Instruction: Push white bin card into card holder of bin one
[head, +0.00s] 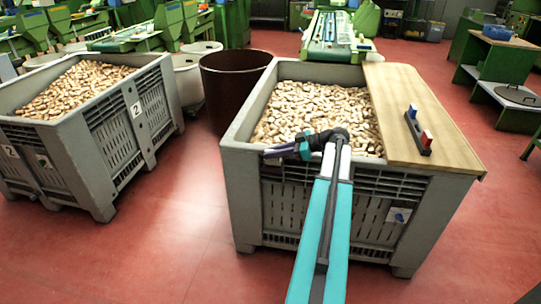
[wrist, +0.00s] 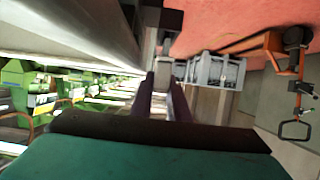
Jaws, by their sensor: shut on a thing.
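My gripper (head: 268,153) is at the left front corner of the right-hand cork bin (head: 240,150), just above its front rim and pointing left. In the wrist view my gripper (wrist: 163,84) is shut, with a pale narrow piece between its fingertips. This piece appears to be the white bin card (wrist: 163,68), seen almost edge-on. I cannot make out the card in the head view. I see no number on this bin.
A wooden board (head: 400,90) covers the bin's right side. A dark rack (head: 417,133) on it holds a blue and a red piece with a gap between. A second cork bin (head: 90,150) marked 2 stands left, with a brown drum (head: 232,85) behind. Red floor between the bins is clear.

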